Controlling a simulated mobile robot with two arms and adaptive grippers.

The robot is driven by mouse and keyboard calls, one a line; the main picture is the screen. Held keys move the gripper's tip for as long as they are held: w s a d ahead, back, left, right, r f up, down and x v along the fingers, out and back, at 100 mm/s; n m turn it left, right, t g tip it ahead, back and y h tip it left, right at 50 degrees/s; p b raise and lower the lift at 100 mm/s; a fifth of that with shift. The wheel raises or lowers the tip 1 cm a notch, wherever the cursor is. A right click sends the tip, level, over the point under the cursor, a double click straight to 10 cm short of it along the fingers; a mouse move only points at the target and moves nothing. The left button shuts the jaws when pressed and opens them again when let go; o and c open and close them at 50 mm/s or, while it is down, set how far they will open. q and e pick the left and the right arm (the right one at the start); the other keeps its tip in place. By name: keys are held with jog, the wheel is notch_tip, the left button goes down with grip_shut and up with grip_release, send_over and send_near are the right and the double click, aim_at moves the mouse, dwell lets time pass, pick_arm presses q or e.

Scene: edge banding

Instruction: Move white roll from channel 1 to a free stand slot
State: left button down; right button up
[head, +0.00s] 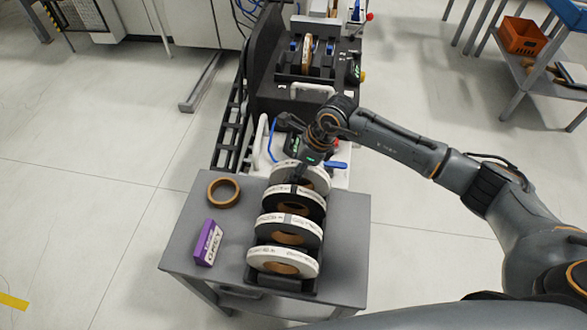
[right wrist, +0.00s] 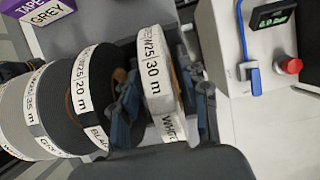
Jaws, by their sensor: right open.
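The white roll (right wrist: 160,85), labelled 30 m WHITE, stands upright at the machine end of the row on the stand. It also shows in the head view (head: 312,178), partly under my right gripper (head: 303,163). In the right wrist view the open fingers of my right gripper (right wrist: 166,108) are on either side of the roll, one between it and the black roll (right wrist: 92,90). Whether they touch it is unclear. The stand (head: 253,277) holds several rolls in a row on the grey table (head: 345,240). My left gripper is not in view.
The edge banding machine (head: 275,85) stands behind the table, with a brown roll (head: 307,52) in its channel. A loose brown ring (head: 223,192) and a purple tape box (head: 207,243) lie left of the stand. A red button (right wrist: 290,65) and blue lever (right wrist: 252,75) are close by.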

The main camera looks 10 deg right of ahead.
jog(key=b+v, duration=0.2)
jog(key=v, duration=0.8)
jog(key=shift+d, duration=0.1)
jog(key=shift+s+d+r, duration=0.1)
jog(key=shift+d+r, duration=0.05)
jog(key=shift+r, duration=0.45)
